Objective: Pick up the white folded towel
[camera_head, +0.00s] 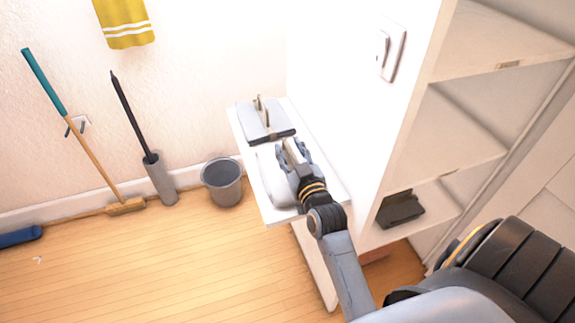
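The white folded towel (268,171) appears as a pale rounded shape on a small white shelf top (325,184), partly hidden under my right gripper. My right gripper (292,152) reaches in from the lower right, over the towel. Its two fingers look spread apart with a pale strip between them. I cannot tell whether they touch the towel. My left gripper is not in view.
A grey dispenser-like object with an upright handle (262,117) stands just beyond the gripper on the same top. A white shelf unit (440,130) rises close on the right. A grey bucket (222,184), a broom (90,155) and a yellow towel (124,25) are left.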

